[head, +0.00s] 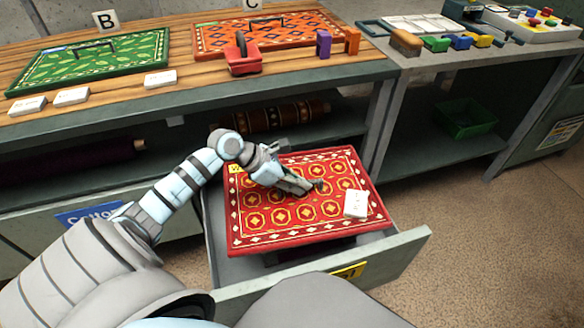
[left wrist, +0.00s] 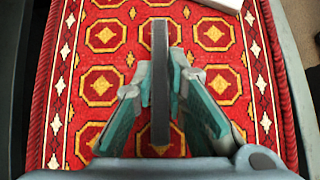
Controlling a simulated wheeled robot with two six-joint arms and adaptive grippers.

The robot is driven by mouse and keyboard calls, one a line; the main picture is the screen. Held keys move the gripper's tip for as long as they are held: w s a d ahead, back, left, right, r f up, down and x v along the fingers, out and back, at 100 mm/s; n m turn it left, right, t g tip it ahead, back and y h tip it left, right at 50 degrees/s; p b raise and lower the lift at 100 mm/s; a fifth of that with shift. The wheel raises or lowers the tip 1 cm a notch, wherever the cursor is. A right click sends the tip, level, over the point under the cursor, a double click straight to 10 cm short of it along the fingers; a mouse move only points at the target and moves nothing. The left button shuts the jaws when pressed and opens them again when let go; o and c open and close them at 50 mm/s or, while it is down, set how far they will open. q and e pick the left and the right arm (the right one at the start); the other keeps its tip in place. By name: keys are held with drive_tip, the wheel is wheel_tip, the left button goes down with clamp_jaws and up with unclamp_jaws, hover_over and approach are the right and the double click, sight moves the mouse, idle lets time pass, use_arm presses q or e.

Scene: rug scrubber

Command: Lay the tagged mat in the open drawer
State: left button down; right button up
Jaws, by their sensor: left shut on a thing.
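The red patterned mat (head: 285,228) has gold medallions, a small yellow tag (head: 236,169) at its far left corner and a white block or card (head: 356,204) near its right edge. It lies over the open drawer (head: 398,252), roughly level; I cannot tell whether it touches the drawer floor. My left gripper (head: 308,187) is over the mat's middle. In the left wrist view its fingers (left wrist: 160,95) are shut on the dark upright handle bar (left wrist: 160,45) of the mat. The mat hides most of the drawer's inside. My right gripper is out of view.
The wooden bench above carries a green mat (head: 95,57) by sign B, an orange mat (head: 262,33) by sign C, a red-handled tool (head: 243,58) and white cards. A grey bench (head: 440,65) with brushes stands right. The floor right of the drawer is clear.

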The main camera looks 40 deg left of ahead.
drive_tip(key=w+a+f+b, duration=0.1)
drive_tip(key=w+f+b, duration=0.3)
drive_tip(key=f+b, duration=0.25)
use_arm(q)
drive_tip(key=shift+n+t+y, duration=0.4)
drive_tip(key=shift+n, duration=0.2)
drive_tip(key=w+a+f+b, duration=0.1)
drive_tip(key=a+f, duration=0.1)
drive_tip(key=f, duration=0.4)
drive_tip(key=w+a+f+b, duration=0.1)
drive_tip(key=f+b, duration=0.1)
drive_tip(key=f, duration=0.5)
drive_tip(key=w+a+f+b, duration=0.1)
drive_tip(key=a+f+b, duration=0.1)
drive_tip(key=f, duration=0.4)
drive_tip(key=shift+w+a+f, duration=0.25)
drive_tip(key=shift+w+a, duration=0.1)
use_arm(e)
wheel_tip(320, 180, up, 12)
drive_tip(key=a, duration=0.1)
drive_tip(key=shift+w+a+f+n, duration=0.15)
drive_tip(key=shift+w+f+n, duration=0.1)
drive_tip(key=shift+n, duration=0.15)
use_arm(q)
drive_tip(key=shift+f, duration=0.15)
drive_tip(key=shift+f, duration=0.3)
drive_tip(key=c, duration=1.6)
unclamp_jaws()
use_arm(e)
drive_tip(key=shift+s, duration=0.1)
